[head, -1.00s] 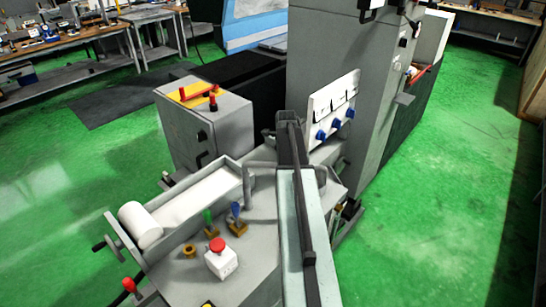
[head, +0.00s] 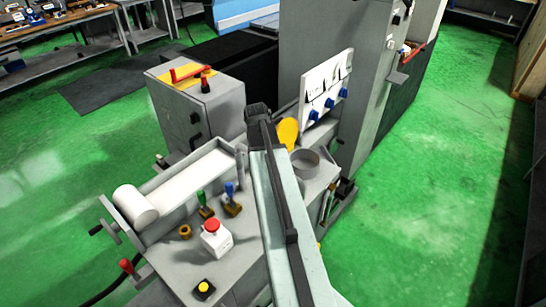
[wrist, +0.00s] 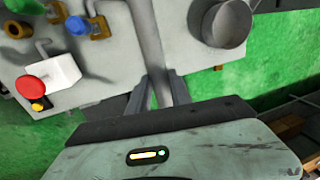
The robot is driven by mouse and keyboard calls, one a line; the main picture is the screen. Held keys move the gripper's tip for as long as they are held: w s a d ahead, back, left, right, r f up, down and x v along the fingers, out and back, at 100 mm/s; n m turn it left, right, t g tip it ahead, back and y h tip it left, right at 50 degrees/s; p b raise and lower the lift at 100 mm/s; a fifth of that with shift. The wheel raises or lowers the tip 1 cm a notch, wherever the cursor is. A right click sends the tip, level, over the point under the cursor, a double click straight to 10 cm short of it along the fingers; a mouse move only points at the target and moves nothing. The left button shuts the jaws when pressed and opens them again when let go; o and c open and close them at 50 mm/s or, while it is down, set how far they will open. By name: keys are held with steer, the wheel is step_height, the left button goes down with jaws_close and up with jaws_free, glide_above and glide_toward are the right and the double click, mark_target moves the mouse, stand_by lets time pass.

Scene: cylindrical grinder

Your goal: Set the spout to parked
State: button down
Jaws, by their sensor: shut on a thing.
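The spout (wrist: 148,35) is a grey round tube. In the wrist view it runs from the top edge down between the two dark fingers of my gripper (wrist: 158,97). The fingers are shut on it near its lower visible end. In the head view my arm hides the fingers and most of the spout. A grey upright post (head: 241,158) stands at the right end of the white-lined trough, just left of my arm.
Green-handled (head: 202,199) and blue-handled (head: 230,192) valves stand left of my arm, near a red emergency-stop button (head: 212,226). A round grey cup (head: 305,164) and a yellow disc (head: 288,132) are to its right. Green floor (head: 440,160) is open at right.

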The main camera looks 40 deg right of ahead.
steer(key=shift+w+a, duration=0.15)
steer(key=shift+a, duration=0.05)
steer(key=c, duration=1.2)
jaws_free()
steer(key=shift+o, duration=0.2)
step_height(320, 180, up, 8)
steer(key=a+p, duration=0.1)
steer(key=p, duration=0.6)
steer(key=shift+a+f+p, duration=0.25)
steer(key=shift+p, duration=0.05)
